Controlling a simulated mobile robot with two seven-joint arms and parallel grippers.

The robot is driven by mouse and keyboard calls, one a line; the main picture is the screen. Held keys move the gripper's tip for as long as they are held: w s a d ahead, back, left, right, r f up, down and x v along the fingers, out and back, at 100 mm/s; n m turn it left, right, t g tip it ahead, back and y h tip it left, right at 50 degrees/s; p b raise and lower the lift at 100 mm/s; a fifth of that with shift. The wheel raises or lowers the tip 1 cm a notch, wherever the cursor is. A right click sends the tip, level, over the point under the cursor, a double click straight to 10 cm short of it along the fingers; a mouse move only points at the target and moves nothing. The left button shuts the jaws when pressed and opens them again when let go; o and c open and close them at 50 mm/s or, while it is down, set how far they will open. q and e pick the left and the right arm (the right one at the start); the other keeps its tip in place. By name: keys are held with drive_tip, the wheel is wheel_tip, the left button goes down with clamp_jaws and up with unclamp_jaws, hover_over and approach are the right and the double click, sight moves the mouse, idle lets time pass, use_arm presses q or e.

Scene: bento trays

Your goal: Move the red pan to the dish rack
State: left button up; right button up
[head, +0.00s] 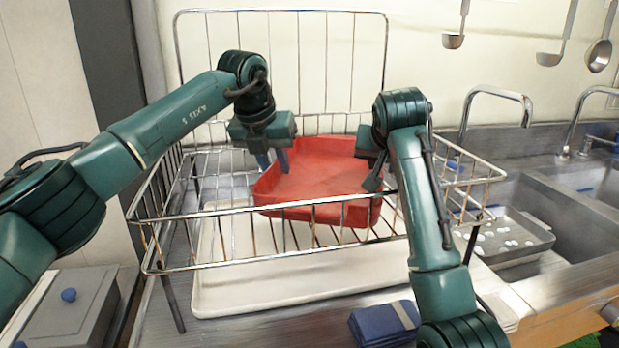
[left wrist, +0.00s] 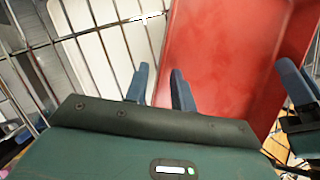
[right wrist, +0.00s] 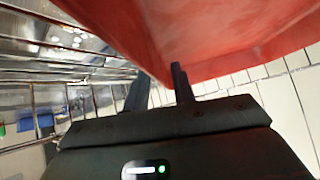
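The red pan (head: 315,170) sits inside the wire dish rack (head: 160,268), behind its front wires and above a white drip tray. My left gripper (head: 273,162) is at the pan's left wall, one finger on each side of it. In the left wrist view its fingers (left wrist: 161,80) stand apart with the pan's edge between them. My right gripper (head: 374,178) is at the pan's right side. In the right wrist view its fingers (right wrist: 160,88) stand apart beside the pan's edge. Contact between fingers and pan is hard to tell.
The white drip tray (head: 230,298) lies under the rack. A blue folded cloth (head: 385,322) lies in front on the counter. A metal sink (head: 590,185) and a small metal tray (head: 520,240) are at the right. A grey lidded box (head: 75,315) stands at the front left.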

drive_tip(key=shift+f, duration=0.65)
use_arm(q)
drive_tip(key=v, duration=0.7)
drive_tip(key=shift+s+r, duration=0.15)
drive_tip(key=shift+r, duration=0.15)
use_arm(e)
drive_tip(key=v, duration=0.8)
drive_tip(key=shift+r, duration=0.65)
